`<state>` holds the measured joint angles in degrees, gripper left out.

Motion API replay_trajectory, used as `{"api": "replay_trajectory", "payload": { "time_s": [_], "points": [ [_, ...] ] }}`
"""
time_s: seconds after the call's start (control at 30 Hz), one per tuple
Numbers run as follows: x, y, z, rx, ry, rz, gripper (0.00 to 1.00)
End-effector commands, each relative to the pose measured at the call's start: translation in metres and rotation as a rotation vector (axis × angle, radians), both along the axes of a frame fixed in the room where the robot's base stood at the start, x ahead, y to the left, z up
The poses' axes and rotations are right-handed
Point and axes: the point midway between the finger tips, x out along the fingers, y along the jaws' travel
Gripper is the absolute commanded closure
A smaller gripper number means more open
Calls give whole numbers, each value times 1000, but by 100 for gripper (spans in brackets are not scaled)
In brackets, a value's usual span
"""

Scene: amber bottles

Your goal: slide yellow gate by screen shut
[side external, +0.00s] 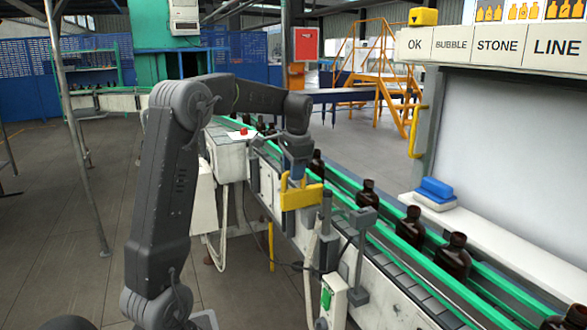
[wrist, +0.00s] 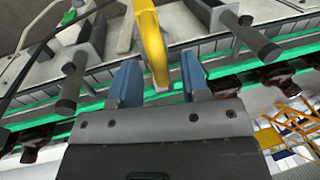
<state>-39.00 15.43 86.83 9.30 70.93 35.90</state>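A yellow gate (side external: 301,196) stands at the near side of the bottle conveyor, directly below my gripper (side external: 297,170). In the wrist view, a curved yellow bar of it (wrist: 152,45) reaches in between the two blue fingers of my gripper (wrist: 160,75). The fingers are spread, with a visible gap on both sides of the bar. Whether a finger touches it is unclear. The pale screen (side external: 515,150) is at the right, behind the conveyor. A separate yellow handle (side external: 417,132) is on the post at the screen's left edge.
Several amber bottles (side external: 407,228) stand along the conveyor between green rails (side external: 345,203). Grey posts with sensor heads (side external: 362,222) rise close to the gate's right. A control box with a red button (side external: 238,150) is to its left. A blue block (side external: 436,190) lies on the screen's ledge.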

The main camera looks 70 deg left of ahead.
Motion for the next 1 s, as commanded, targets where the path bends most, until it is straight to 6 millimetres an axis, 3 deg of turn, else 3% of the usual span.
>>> {"api": "replay_trajectory", "payload": {
  "time_s": [0.43, 0.77, 1.0],
  "points": [
    [0, 0, 0, 0, 0, 0, 100],
    [1, 0, 1, 0, -1, 0, 100],
    [35, 0, 0, 1, -1, -2, 100]
  ]
}}
